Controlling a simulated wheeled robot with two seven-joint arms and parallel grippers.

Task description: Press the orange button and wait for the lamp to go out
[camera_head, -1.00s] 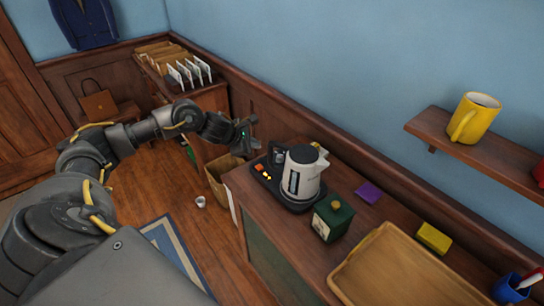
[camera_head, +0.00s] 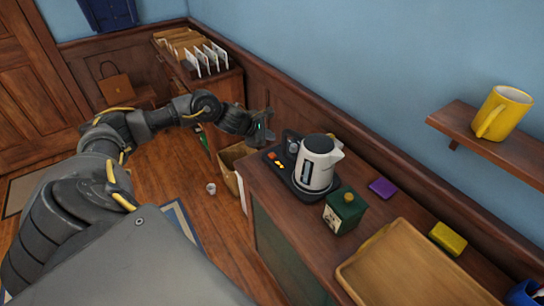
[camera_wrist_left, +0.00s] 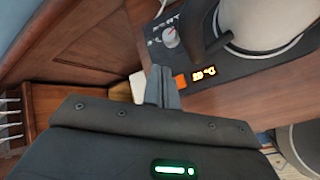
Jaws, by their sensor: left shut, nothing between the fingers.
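The orange button (camera_head: 272,155) is on the black base (camera_head: 289,183) of a white kettle (camera_head: 317,161), on the wooden cabinet top. In the left wrist view the orange button (camera_wrist_left: 181,81) lies just right of my fingers, beside a lit yellow display (camera_wrist_left: 204,73) that appears to read a temperature. I cannot make out a separate lamp. My left gripper (camera_head: 268,118) is shut and empty, above the cabinet's far left end. Its closed fingers (camera_wrist_left: 162,80) show near the button in the wrist view; contact cannot be told. My right gripper is not in view.
A grey knob (camera_wrist_left: 169,37) is also on the kettle base. A green tin (camera_head: 344,213), purple block (camera_head: 382,188), yellow block (camera_head: 448,238) and wooden tray (camera_head: 408,268) stand nearer on the cabinet top. A shelf (camera_head: 500,147) holds a yellow mug (camera_head: 503,112).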

